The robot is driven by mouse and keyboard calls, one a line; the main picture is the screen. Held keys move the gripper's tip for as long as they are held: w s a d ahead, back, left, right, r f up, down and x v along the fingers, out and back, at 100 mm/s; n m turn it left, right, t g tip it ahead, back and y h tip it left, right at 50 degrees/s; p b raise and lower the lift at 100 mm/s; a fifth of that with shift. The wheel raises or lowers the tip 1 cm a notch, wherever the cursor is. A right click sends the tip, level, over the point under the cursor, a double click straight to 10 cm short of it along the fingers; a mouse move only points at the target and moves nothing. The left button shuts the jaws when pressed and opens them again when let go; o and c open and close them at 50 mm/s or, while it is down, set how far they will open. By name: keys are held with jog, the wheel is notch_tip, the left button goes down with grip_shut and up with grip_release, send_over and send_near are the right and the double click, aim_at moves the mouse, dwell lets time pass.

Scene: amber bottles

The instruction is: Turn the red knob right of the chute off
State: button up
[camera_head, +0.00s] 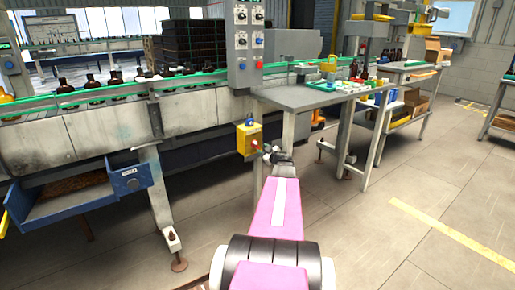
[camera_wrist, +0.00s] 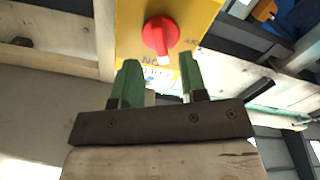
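The red knob (camera_wrist: 161,36) sits on the face of a yellow box (camera_wrist: 205,14) in the wrist view. Its pale pointer end points down and slightly right. Some lettering shows on the box below the knob; it is too blurred to read fully. The yellow box (camera_head: 249,138) also shows in the head view, right of the blue chute (camera_head: 129,174). My gripper (camera_wrist: 158,82) is open, its two green fingers apart just below the knob and not around it. In the head view my gripper (camera_head: 270,152) is right at the box, small and partly hidden by my arm.
A grey worktable (camera_head: 300,97) stands behind and right of the box. A grey control panel (camera_head: 245,45) with switches rises above it. The conveyor (camera_head: 80,135) with amber bottles runs to the left. The floor at right is clear.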

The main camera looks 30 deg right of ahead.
aim_at(258, 146)
jog(key=w, duration=0.5)
jog(key=shift+a, duration=0.2)
grip_shut()
